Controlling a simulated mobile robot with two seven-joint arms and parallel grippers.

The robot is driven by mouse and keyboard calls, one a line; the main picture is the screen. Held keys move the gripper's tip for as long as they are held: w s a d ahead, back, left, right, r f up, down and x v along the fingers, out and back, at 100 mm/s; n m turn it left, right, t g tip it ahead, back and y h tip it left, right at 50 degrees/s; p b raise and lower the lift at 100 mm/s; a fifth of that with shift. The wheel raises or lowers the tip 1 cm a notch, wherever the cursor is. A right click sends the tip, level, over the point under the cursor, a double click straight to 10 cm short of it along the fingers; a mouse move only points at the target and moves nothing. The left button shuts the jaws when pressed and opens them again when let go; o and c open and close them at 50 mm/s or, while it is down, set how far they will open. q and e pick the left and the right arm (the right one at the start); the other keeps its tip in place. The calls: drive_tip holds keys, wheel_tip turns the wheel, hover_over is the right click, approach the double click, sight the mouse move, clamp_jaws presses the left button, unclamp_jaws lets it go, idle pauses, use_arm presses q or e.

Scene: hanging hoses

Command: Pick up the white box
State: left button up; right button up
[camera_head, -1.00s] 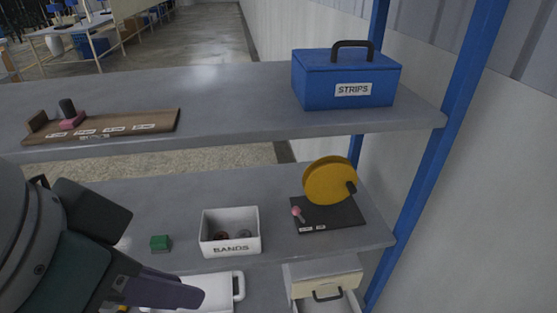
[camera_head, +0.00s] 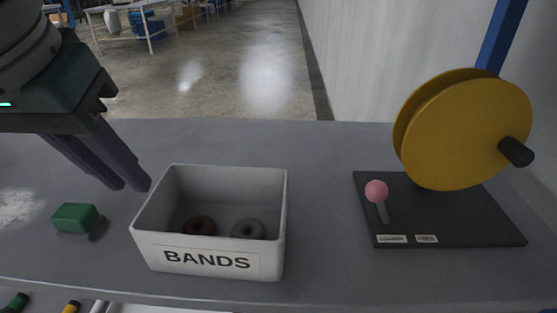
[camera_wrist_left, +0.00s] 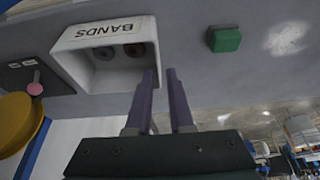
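The white box (camera_head: 208,242), labelled BANDS, stands upright on the grey shelf near its front edge, open at the top. A dark brown ring (camera_head: 199,226) and a grey ring (camera_head: 247,229) lie inside. It also shows upside down in the left wrist view (camera_wrist_left: 100,44). My left gripper (camera_head: 129,184) is just left of the box near its left wall, fingers pointing down. I cannot tell whether a finger touches the box. My right gripper is not in view.
A green block (camera_head: 75,217) sits left of the box. To the right, a black board (camera_head: 450,224) carries a yellow wheel (camera_head: 462,130) and a pink-knobbed lever (camera_head: 376,191). The shelf (camera_head: 325,180) between box and board is clear.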

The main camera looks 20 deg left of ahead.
sight(172, 222)
use_arm(q)
drive_tip(key=x, duration=0.3)
drive_tip(key=shift+s+f+b, duration=0.1)
drive_tip(key=shift+f+b, duration=0.2)
drive_tip(key=shift+b, duration=0.05)
drive_tip(key=x, duration=0.2)
drive_tip(key=b+x, duration=0.1)
drive_tip(key=x, duration=0.2)
drive_tip(key=shift+d+f, duration=0.15)
clamp_jaws()
idle(0.9)
